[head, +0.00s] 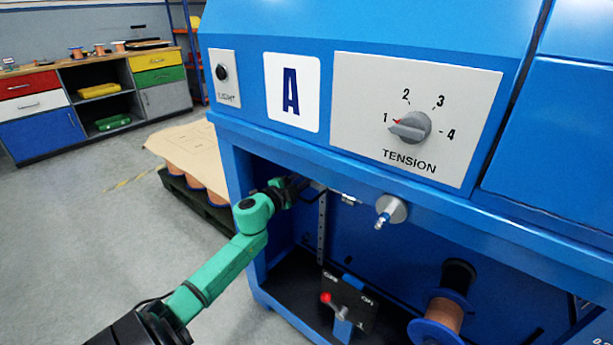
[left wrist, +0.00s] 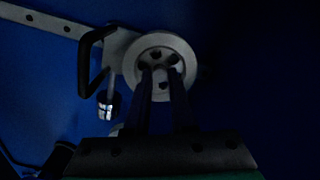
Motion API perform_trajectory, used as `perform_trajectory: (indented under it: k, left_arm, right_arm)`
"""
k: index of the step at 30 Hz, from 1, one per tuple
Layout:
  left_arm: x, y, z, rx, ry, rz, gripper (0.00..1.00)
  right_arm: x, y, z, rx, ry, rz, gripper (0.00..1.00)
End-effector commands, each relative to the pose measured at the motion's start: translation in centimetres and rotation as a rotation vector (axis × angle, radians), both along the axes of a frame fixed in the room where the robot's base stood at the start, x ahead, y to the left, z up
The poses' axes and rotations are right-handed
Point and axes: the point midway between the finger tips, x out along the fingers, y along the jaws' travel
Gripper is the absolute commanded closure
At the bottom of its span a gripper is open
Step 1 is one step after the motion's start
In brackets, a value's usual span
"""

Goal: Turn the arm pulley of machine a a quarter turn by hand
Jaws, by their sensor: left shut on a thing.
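Machine a is the blue cabinet with the letter A panel (head: 291,92). My left arm reaches into its open bay from the left in the head view, and the left gripper (head: 294,184) is mostly hidden in the shade there. In the left wrist view the arm pulley (left wrist: 167,52) is a pale grey wheel with several dark holes in its face. My left gripper (left wrist: 160,78) is shut on the pulley, its two dark fingers at the holes near the hub. My right gripper is not in view.
A black handle (left wrist: 92,60) and a hanging metal weight (left wrist: 107,108) sit just left of the pulley. The tension knob (head: 410,127) is above the bay. A red-tipped lever (head: 327,298) and a copper wire spool (head: 442,315) are lower in the bay.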

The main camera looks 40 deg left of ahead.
Motion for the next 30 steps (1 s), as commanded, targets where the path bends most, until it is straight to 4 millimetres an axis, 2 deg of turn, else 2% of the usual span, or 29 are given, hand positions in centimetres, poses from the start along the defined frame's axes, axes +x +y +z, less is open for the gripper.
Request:
perform_trajectory:
  k: [15,21,30]
  left_arm:
    - [0.0,0.0,-0.2,0.455,0.012,-0.001,1.00]
    - [0.0,0.0,-0.2,0.566,0.014,-0.001,1.00]
    - [0.0,0.0,-0.2,0.638,0.016,-0.001,1.00]
  right_arm:
    - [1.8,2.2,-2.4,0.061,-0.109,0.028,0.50]
    - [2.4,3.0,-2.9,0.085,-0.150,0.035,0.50]
    - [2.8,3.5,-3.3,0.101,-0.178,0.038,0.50]
